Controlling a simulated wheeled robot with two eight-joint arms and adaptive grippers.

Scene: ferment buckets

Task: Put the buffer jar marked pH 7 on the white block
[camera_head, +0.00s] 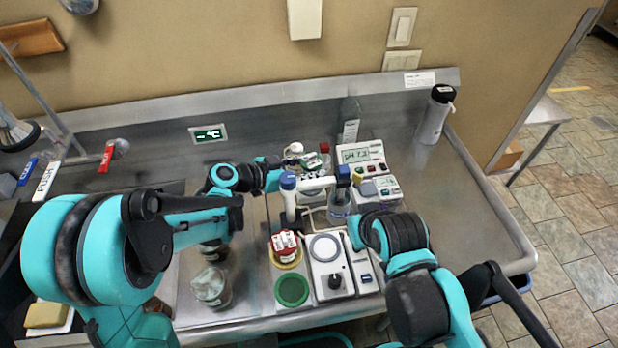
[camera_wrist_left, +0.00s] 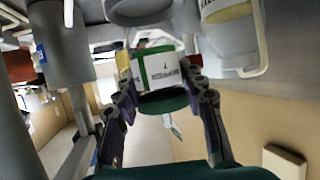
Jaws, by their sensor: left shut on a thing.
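My left gripper (camera_head: 301,158) is shut on a small jar (camera_head: 313,161) with a white label and green band. In the left wrist view, the jar (camera_wrist_left: 158,70) sits between the two fingers, with its dark green lid (camera_wrist_left: 162,103) toward the camera. The number on its label is too small to read. A low white piece (camera_head: 318,184) lies just in front of the jar in the head view; I cannot tell whether it is the white block or whether the jar touches it. A jar with a red-marked label (camera_head: 286,243) stands on a yellow disc.
A pH meter (camera_head: 359,155) stands right of the held jar. A white post with blue cap (camera_head: 289,185) and a beaker (camera_head: 340,208) are close in front. A stirrer (camera_head: 326,250) and green disc (camera_head: 291,290) lie nearer.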

